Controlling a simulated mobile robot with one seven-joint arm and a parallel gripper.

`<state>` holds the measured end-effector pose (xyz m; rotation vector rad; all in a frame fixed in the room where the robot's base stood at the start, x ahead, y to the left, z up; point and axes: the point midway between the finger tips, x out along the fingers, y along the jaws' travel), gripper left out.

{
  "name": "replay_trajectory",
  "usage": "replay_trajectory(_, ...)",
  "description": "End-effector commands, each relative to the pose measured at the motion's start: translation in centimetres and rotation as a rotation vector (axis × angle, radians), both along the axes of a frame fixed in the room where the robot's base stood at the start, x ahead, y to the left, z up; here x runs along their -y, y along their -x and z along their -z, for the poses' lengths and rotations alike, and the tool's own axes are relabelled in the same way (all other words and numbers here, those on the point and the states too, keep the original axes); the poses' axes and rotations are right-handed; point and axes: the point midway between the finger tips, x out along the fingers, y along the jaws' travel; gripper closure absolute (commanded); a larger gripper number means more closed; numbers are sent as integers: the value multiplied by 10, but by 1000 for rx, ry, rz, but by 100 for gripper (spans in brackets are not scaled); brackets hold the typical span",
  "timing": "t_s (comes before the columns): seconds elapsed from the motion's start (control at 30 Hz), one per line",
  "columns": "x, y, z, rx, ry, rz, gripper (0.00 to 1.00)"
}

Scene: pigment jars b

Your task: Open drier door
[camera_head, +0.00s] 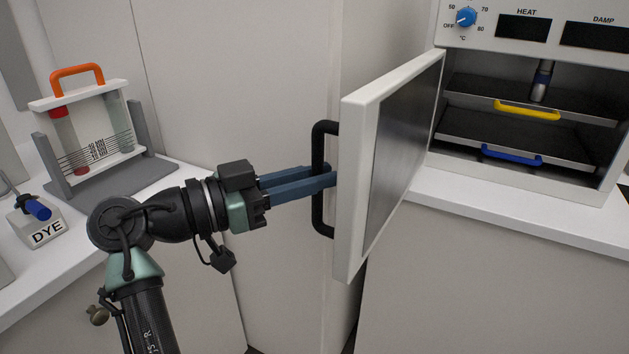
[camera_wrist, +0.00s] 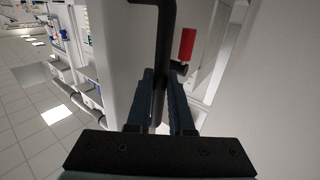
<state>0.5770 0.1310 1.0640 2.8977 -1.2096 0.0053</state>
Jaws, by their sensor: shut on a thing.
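The drier (camera_head: 515,55) stands on the counter at the upper right in the head view. Its door (camera_head: 388,160) is swung out wide to the left, with a white frame and a dark panel. In the wrist view the handle (camera_wrist: 165,55) runs down between the two fingers of my gripper (camera_wrist: 160,100). The inside of the drier shows two dark trays with a yellow handle (camera_head: 527,110) and a blue handle (camera_head: 512,155).
A grey rack (camera_head: 105,165) with an orange-handled carrier (camera_head: 78,72) stands on the left counter. A DYE block (camera_head: 47,232) with a blue lever is near it. The white counter (camera_head: 510,215) under the drier is clear in front. A red cylinder (camera_wrist: 187,44) shows in the wrist view.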

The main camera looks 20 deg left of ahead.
Motion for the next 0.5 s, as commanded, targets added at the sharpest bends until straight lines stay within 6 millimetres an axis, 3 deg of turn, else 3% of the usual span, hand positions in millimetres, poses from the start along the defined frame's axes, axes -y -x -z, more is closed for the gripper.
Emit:
replay_trajectory(0.33, 5, -3, -2, 2, -2, 7, 100)
replay_trajectory(0.37, 5, -3, -2, 2, -2, 7, 77)
replay_trajectory(0.5, 4, -2, -2, 1, -1, 6, 51)
